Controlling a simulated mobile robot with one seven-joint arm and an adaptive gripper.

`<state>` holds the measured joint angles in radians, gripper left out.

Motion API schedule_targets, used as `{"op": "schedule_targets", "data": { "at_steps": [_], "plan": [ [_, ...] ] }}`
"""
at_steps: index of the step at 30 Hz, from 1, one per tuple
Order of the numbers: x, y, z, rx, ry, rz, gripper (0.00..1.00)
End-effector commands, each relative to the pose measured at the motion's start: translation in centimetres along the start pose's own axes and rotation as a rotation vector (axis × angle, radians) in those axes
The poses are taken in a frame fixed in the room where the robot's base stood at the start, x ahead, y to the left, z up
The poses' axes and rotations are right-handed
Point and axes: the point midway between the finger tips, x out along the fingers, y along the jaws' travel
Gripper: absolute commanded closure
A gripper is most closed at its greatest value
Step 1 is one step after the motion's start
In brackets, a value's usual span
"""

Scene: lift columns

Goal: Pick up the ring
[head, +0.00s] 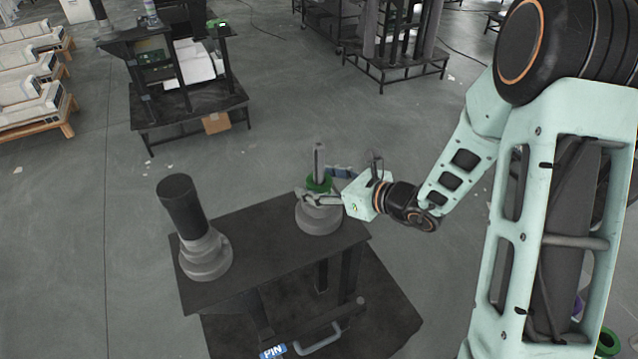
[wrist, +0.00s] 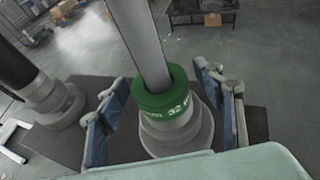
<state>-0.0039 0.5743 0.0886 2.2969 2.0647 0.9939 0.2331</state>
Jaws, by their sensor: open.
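A green ring (wrist: 164,98) with white markings sits around a grey metal post (wrist: 138,40), low down on a stepped grey base (wrist: 178,135). In the head view the ring (head: 318,184) is around the post (head: 318,160) on the right part of a dark cart. My gripper (wrist: 160,108) is open, with one blue-padded finger on each side of the ring and visible gaps between the pads and the ring. In the head view my gripper (head: 322,186) reaches in from the right at the ring's height and partly hides it.
A second grey base with a thick dark cylinder (head: 182,207) stands on the left of the dark cart top (head: 262,232). A blue "PIN" label (head: 272,352) is at the cart's front. A dark shelf cart (head: 190,110) stands behind, with open floor between.

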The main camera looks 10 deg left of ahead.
Motion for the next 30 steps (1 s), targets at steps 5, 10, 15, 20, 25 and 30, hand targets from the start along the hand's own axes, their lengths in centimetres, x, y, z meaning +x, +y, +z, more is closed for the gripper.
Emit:
{"op": "schedule_targets", "data": {
  "at_steps": [5, 10, 15, 20, 25, 30],
  "plan": [
    [0.0, 0.0, 0.0, 0.000, 0.000, 0.000, 0.52],
    [-0.1, 0.0, 0.0, 0.000, 0.000, 0.000, 0.70],
    [-0.1, 0.0, 0.0, 0.000, 0.000, 0.000, 0.89],
    [-0.1, 0.0, 0.0, 0.000, -0.001, 0.000, 0.89],
    [-0.1, 0.0, 0.3, -0.001, -0.002, 0.000, 0.89],
    [-0.6, -0.1, 1.4, -0.002, -0.003, 0.000, 0.89]
  ]
}}
